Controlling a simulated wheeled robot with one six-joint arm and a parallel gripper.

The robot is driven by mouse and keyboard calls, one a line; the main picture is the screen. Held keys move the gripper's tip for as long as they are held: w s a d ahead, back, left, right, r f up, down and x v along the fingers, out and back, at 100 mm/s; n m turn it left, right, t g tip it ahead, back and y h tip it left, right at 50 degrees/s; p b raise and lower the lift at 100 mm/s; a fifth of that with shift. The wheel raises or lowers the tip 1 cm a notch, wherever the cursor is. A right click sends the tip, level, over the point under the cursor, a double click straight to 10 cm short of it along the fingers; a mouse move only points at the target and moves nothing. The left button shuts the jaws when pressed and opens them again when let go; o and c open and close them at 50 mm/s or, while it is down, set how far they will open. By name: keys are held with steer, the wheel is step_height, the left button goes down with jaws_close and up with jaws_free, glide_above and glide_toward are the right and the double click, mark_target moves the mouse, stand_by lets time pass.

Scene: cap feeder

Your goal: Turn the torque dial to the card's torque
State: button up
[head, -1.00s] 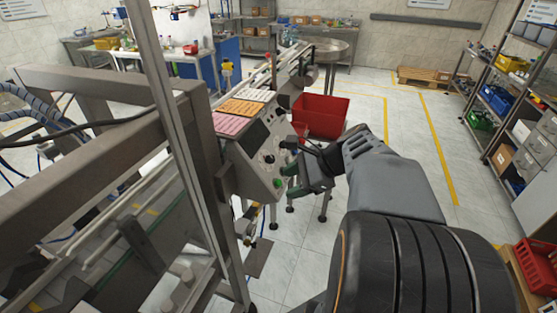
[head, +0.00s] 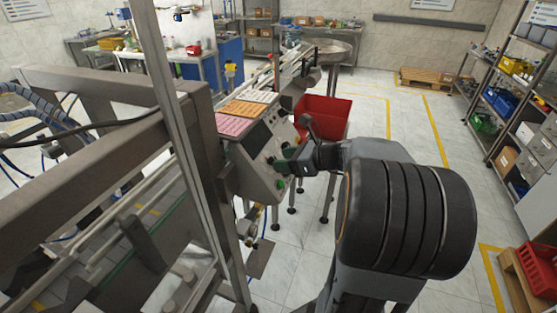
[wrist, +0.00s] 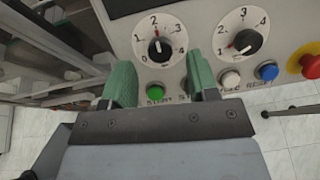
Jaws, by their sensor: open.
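The control panel (head: 258,165) carries two white-faced dials with black knobs. I cannot read which dial is torque. Pink (head: 233,125), orange (head: 243,107) and white (head: 258,95) cards lie on top of the panel, their text too small to read. My gripper (wrist: 161,80) is open, with green fingers either side of the left dial's lower part. Contact with the knob is not visible.
Below the dials are a green button (wrist: 155,93), a white button (wrist: 230,80), a blue button (wrist: 267,72) and a red stop button (wrist: 311,66). A red bin (head: 322,115) stands behind the panel. A metal frame post (head: 185,150) rises at the left.

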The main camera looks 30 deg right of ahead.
steer(key=shift+x, duration=1.35)
steer(key=shift+c, duration=0.3)
steer(key=c, duration=0.9)
steer(key=shift+o, duration=0.2)
steer(key=shift+n, duration=0.3)
steer(key=shift+d+f+n+y+b, duration=0.15)
steer(key=shift+n+y+b, duration=0.15)
steer(key=shift+n+b, duration=0.75)
steer(key=shift+w+n+g+y+b, duration=0.15)
steer(key=shift+n+g+b, duration=0.15)
steer(key=shift+n+b, duration=0.45)
steer(key=shift+s+n+g+y+b, duration=0.15)
steer(key=shift+n+g+b, duration=0.15)
steer(key=shift+n, duration=0.8)
steer(key=shift+w+r, duration=0.1)
steer(key=shift+r, duration=0.1)
